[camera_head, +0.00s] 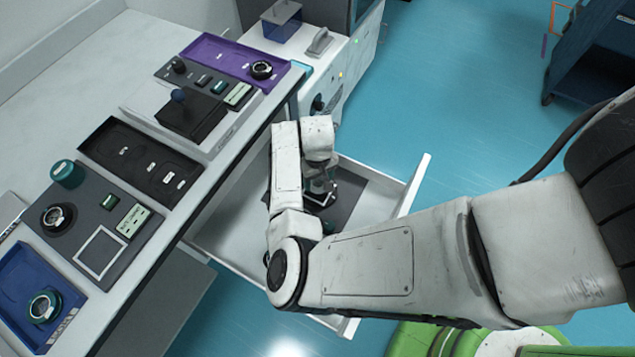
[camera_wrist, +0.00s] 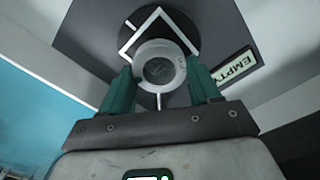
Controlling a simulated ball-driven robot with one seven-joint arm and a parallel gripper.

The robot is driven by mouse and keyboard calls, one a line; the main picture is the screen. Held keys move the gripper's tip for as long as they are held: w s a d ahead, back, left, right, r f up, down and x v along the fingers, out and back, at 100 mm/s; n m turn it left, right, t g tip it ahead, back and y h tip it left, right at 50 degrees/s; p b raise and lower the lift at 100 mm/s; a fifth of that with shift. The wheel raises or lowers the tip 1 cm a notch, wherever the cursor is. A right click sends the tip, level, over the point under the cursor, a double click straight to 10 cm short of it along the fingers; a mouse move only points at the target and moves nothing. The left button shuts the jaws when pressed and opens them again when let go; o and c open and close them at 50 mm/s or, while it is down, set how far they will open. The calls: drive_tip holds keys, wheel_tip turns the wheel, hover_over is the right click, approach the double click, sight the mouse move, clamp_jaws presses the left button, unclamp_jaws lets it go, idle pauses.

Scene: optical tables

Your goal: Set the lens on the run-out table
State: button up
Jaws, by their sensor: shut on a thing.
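My gripper (camera_wrist: 160,88) has two green fingers shut on a round lens (camera_wrist: 160,66) with a pale ring and dark glass. My arm hides most of the lens there. I cannot tell whether the lens touches the surface.
The tray's raised right wall (camera_head: 417,184) stands close to my arm. On the white bench at left are a purple tray (camera_head: 215,45), a black tray (camera_head: 135,160), a grey board (camera_head: 140,240) and a blue tray (camera_head: 20,275).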

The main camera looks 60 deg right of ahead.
sight(318, 180)
drive_tip(key=shift+d+f+b, duration=0.1)
drive_tip(key=shift+f+b, duration=0.2)
drive_tip(key=shift+f, duration=1.3)
drive_tip(key=shift+f, duration=0.2)
drive_tip(key=o, duration=1.1)
drive_tip(key=shift+r, duration=0.1)
wheel_tip(318, 180, up, 12)
drive_tip(key=p, duration=0.2)
drive_tip(key=s+d+r+n+t+h, duration=0.2)
drive_tip(key=d+r+h, duration=0.3)
drive_tip(key=d+r, duration=0.6)
drive_tip(key=s+a+f+n+y, duration=0.1)
drive_tip(key=s+a+f, duration=0.1)
drive_tip(key=s+a, duration=0.2)
drive_tip(key=s+a+f+n+y, duration=0.1)
drive_tip(key=s+a, duration=0.3)
drive_tip(key=a, duration=0.7)
drive_tip(key=s+a+f+n+g+y, duration=0.1)
drive_tip(key=s+a+f+n+y, duration=0.1)
drive_tip(key=s+a, duration=0.2)
drive_tip(key=shift+a+f+y, duration=0.2)
drive_tip(key=shift+a, duration=0.75)
drive_tip(key=shift+a+f+y, duration=0.2)
drive_tip(key=shift+a, duration=0.7)
